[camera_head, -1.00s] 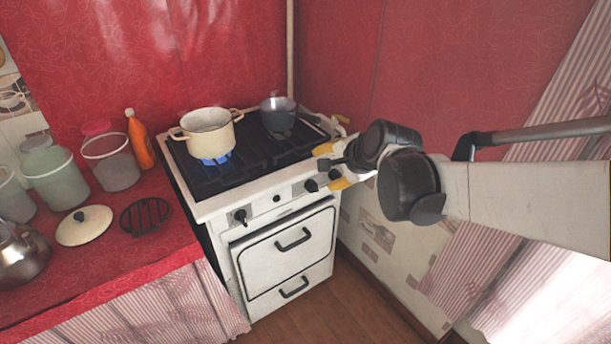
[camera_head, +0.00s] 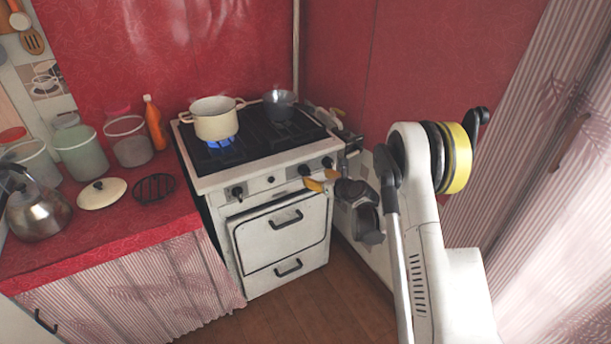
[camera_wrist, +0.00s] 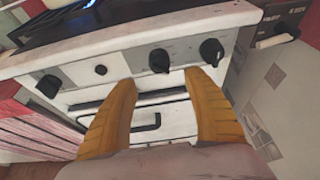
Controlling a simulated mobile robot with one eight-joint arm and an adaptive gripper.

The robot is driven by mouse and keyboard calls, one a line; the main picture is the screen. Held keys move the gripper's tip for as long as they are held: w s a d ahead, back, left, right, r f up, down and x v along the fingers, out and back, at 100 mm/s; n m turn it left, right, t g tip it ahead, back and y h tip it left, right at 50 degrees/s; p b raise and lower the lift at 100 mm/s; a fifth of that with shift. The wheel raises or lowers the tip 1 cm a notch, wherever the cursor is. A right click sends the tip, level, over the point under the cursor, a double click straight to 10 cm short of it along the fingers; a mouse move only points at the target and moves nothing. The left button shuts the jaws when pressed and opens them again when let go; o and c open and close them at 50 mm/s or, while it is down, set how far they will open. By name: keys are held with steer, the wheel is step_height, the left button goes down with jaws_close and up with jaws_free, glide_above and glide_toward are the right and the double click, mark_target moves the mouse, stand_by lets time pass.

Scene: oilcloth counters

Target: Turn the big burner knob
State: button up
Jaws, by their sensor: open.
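The white stove (camera_head: 277,240) has a row of black knobs on its front panel. In the head view they are the left knob (camera_head: 237,191), a small round knob (camera_head: 270,180), a third knob (camera_head: 304,169) and the right knob (camera_head: 327,161). I cannot tell which one is the big burner knob. My gripper (camera_head: 319,180) is open and empty in front of the panel's right part. In the wrist view its yellow fingers (camera_wrist: 160,78) stand apart, with the third knob (camera_wrist: 159,61) ahead between them and the right knob (camera_wrist: 211,51) just beyond the right fingertip. Neither finger visibly grips a knob.
A cream pot (camera_head: 216,124) stands over a lit blue flame (camera_head: 222,143) at the stove's left. A dark pan (camera_head: 279,104) sits at the back right. The red counter (camera_head: 120,235) on the left holds jars and a kettle (camera_head: 38,208).

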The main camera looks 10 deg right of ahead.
mark_target(308, 173)
steer(key=b+x, duration=0.3)
steer(key=x, duration=0.6)
steer(key=shift+w+f, duration=0.1)
steer(key=shift+f, duration=0.05)
steer(key=c, duration=1.2)
